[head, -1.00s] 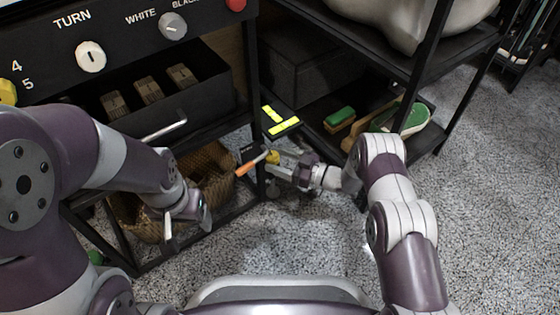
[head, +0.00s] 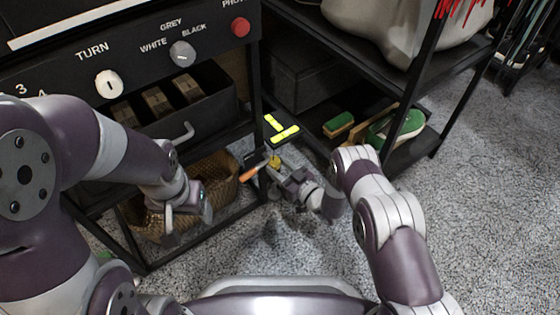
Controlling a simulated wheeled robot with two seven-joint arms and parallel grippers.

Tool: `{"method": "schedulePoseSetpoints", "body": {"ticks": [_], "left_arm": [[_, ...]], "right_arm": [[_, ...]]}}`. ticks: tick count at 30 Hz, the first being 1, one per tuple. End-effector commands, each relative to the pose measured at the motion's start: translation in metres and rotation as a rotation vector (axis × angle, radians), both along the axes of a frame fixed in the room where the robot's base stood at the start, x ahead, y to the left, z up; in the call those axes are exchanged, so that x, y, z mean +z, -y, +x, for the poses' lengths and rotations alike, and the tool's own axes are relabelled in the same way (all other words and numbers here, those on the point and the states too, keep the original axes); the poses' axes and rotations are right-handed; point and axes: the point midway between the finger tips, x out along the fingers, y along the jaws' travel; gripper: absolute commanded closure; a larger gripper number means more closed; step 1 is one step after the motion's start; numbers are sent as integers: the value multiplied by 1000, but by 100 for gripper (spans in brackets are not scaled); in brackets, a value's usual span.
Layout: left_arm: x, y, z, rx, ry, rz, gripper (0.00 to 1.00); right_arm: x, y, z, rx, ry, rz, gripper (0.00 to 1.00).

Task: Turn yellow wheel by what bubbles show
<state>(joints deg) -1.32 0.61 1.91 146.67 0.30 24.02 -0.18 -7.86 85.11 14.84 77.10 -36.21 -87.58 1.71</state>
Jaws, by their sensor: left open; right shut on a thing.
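The yellow wheel is not visible now; my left arm covers the panel's left end, where the digits 3 and 4 show. No bubbles are visible. My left gripper (head: 180,216) is open and empty, low in front of the wicker basket, below the panel. My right gripper (head: 269,172) is shut on a small tool with an orange handle (head: 250,174), beside the rack's front leg. A yellow part (head: 274,161) shows at the jaws; I cannot tell whether it belongs to the tool.
The black panel carries a white TURN knob (head: 109,84), a grey knob (head: 182,53) and a red button (head: 240,27). Below are an open drawer (head: 205,118) and a wicker basket (head: 222,172). A green brush (head: 338,124) and green-soled shoe (head: 401,127) lie on the right shelf.

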Motion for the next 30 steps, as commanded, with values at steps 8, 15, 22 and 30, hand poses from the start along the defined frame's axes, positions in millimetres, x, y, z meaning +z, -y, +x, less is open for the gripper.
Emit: {"method": "schedulePoseSetpoints", "body": {"ticks": [8,15,22,30], "left_arm": [[13,0,0,0,0,0,29],[15,0,0,0,0,0,29],[14,0,0,0,0,0,29],[14,0,0,0,0,0,29]], "right_arm": [[0,-3,-3,-111,-2,-1,85],[-1,-3,-3,-145,-2,-1,85],[-1,-3,-3,-146,-1,0,85],[-1,-4,-3,-144,-1,0,29]]}}
